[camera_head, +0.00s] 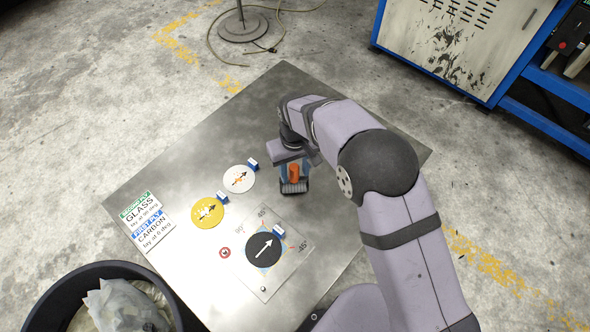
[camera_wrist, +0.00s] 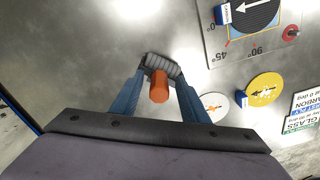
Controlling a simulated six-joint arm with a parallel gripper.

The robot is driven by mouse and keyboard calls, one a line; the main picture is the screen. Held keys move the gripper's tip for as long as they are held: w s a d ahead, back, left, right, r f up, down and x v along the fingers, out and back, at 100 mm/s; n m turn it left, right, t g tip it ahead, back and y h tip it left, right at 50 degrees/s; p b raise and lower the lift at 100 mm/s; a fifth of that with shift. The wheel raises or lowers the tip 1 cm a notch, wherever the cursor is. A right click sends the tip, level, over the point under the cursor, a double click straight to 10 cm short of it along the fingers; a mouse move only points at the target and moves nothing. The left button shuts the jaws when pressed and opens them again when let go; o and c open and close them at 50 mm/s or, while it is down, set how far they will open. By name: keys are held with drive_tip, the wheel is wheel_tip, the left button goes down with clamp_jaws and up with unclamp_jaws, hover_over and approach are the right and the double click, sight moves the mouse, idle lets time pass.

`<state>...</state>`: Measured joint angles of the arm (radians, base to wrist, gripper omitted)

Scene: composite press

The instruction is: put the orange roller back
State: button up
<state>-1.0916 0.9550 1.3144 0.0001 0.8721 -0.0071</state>
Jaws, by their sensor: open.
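The orange roller (camera_head: 294,172) has an orange handle and a dark grey ribbed head. It is at the upper right part of the metal table (camera_head: 345,215). In the wrist view the orange handle (camera_wrist: 158,88) points towards the camera, and the grey head lies beyond it. My gripper (camera_head: 293,166) is over the roller, with its blue fingers (camera_wrist: 160,82) open on either side of the handle. I cannot tell whether a finger touches it. The gripper body hides part of the roller in the head view.
A white disc (camera_head: 238,180), a yellow disc (camera_head: 207,213) and a black disc (camera_head: 264,250) on an angle-marked plate (camera_head: 272,284) lie left of and below the roller. Instruction labels (camera_head: 147,220) are at the left edge. A black bin (camera_head: 95,270) stands lower left. The table's upper middle is clear.

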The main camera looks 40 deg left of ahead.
wheel_tip(320, 180, up, 12)
drive_tip(key=b, duration=0.2)
drive_tip(key=shift+b, duration=0.3)
drive_tip(key=w+d+r+m, duration=0.1)
drive_tip(key=w+d+m, duration=0.3)
drive_tip(key=d, duration=0.9)
drive_tip(key=w+d+m, duration=0.2)
drive_tip(key=w+d, duration=0.4)
drive_tip(key=d, duration=0.7)
drive_tip(key=s+d+f+m, duration=0.1)
drive_tip(key=s+d+m, duration=0.2)
drive_tip(key=s+d, duration=0.3)
drive_tip(key=s+d+f+m, duration=0.2)
drive_tip(key=s+d, duration=0.3)
drive_tip(key=d, duration=0.9)
drive_tip(key=shift+s+f+m, duration=0.3)
drive_tip(key=shift+s+m, duration=0.1)
drive_tip(key=shift+m, duration=0.4)
